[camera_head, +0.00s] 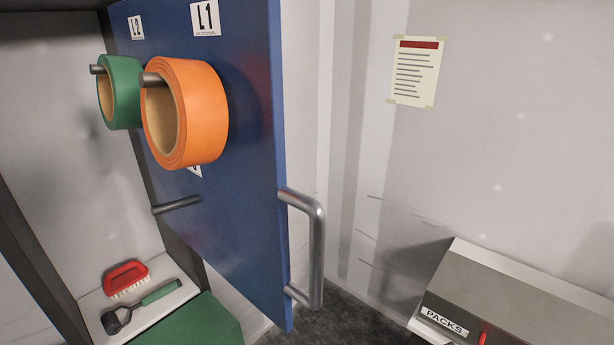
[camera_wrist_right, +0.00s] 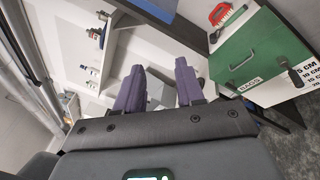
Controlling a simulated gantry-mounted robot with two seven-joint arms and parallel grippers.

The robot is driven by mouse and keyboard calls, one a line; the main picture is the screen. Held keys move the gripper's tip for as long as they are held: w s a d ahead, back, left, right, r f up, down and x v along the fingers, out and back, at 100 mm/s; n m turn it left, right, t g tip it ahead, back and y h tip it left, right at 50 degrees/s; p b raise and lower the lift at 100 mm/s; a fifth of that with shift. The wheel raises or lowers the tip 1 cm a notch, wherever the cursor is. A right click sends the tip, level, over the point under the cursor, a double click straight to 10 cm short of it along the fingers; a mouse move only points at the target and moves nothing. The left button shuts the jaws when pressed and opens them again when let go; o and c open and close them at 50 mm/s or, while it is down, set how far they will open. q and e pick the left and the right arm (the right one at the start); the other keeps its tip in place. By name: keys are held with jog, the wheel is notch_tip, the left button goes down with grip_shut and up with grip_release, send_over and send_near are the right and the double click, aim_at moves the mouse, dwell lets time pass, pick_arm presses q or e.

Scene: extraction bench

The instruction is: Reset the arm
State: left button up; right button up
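My right gripper (camera_wrist_right: 161,72) shows in the right wrist view. Its two purple fingers stand apart with nothing between them, so it is open and empty. Behind the fingers are white shelves (camera_wrist_right: 75,45), some distance away. Neither of my grippers nor arms shows in the head view. My left gripper is in no view.
A blue door (camera_head: 245,130) with a metal handle (camera_head: 317,245) stands open. Orange (camera_head: 205,110) and green (camera_head: 125,90) tape rolls hang on its pegs. A red brush (camera_head: 125,277) lies on a white shelf. A PACKS box (camera_head: 520,300) is lower right.

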jog(key=d+f+m+t+h, duration=0.25)
jog(key=f+m+h, duration=0.25)
jog(key=f+m, duration=0.45)
jog(key=d+f+m+t+h, duration=0.2)
jog(key=d+f+m+h, duration=0.25)
jog(key=f+m, duration=0.55)
jog(key=s+d+f+m+g+h, duration=0.7)
jog(key=s+d+f+m+g, duration=0.4)
jog(key=m, duration=0.7)
notch_tip(320, 180, up, 15)
jog(key=s+t+p, duration=0.1)
jog(key=t+p, duration=0.1)
jog(key=p, duration=1.5)
jog(key=shift+a+n, duration=0.35)
jog(key=shift+a, duration=0.05)
